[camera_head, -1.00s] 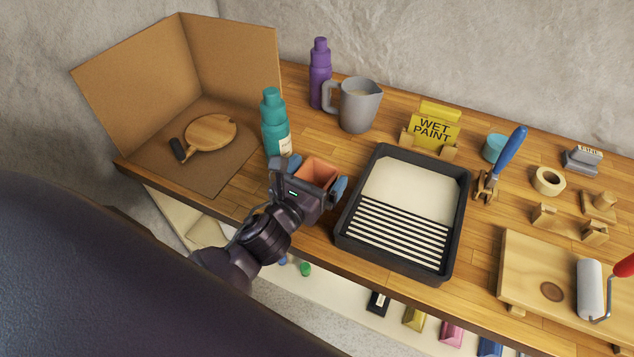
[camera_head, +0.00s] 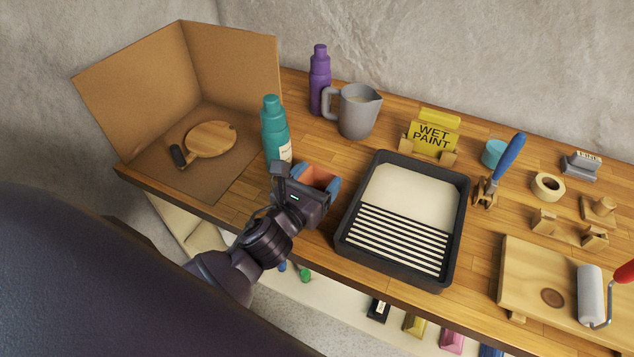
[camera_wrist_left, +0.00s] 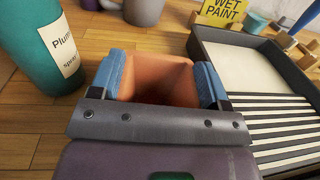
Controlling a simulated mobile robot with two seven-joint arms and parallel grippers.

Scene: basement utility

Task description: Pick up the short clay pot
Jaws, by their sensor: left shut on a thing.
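The short clay pot (camera_head: 318,178) is orange-brown with a square open top. It sits at the bench's front part, between the teal spray bottle (camera_head: 274,132) and the black paint tray (camera_head: 345,240). My left gripper (camera_head: 320,182) is shut on the pot, with blue pads on two opposite sides. In the left wrist view the pot (camera_wrist_left: 155,75) fills the space between the two blue pads, and its lower part is hidden by the gripper body. I cannot tell whether its base touches the bench. My right gripper is not in view.
A cardboard screen (camera_head: 235,70) with a wooden paddle (camera_head: 210,139) stands at left. A grey jug (camera_head: 358,112), purple bottle (camera_head: 319,82) and yellow sign (camera_head: 432,137) stand behind. A brush with blue handle (camera_head: 510,158) and a roller board (camera_head: 520,275) are at right.

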